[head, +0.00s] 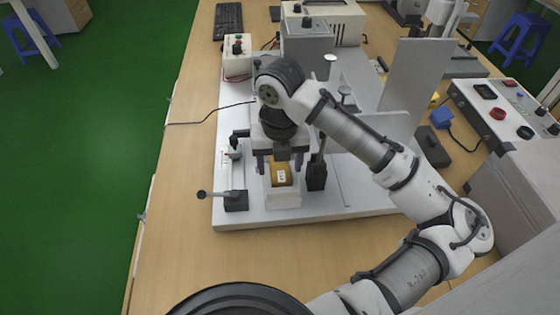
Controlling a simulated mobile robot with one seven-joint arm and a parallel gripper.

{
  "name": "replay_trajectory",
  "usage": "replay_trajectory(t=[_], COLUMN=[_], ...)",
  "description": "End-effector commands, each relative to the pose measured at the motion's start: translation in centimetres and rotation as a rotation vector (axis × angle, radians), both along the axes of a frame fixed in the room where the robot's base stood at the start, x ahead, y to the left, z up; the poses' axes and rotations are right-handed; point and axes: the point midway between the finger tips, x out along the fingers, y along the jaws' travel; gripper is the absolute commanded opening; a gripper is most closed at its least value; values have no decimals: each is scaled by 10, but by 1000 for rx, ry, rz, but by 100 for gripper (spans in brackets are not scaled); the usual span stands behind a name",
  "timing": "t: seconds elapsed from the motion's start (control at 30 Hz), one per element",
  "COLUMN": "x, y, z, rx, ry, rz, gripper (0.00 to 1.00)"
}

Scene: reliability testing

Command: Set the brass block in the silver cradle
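The brass block (281,174) is yellow-brown with a small white label on its front. It sits in or on a pale, silver-white box-shaped holder (283,199) at the front of the light base plate. I cannot tell for sure that this holder is the silver cradle, nor how deep the block sits. My gripper (279,163) points down just over and behind the block. Its two dark purple fingers are spread wider than the block, with a gap on each side. The far side of the block is hidden by my gripper.
A small clamp with a black ball-ended lever (203,194) stands left of the holder. A black post (317,174) stands close on the right. Upright grey panels (416,76) rise behind my arm. A control box (502,113) is at the right. The wooden table (185,250) is clear at front left.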

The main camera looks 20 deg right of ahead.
Motion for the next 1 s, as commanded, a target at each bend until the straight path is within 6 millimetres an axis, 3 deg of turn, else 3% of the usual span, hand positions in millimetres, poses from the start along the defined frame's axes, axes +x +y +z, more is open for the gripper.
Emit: replay_trajectory(t=[0.37,0.8,1.0], x=[0,0,0], y=[0,-1,-1], z=[9,97,119], rx=[-1,-4,-2], ry=[-1,-1,1], rz=[0,-1,-1], gripper=[61,61,61])
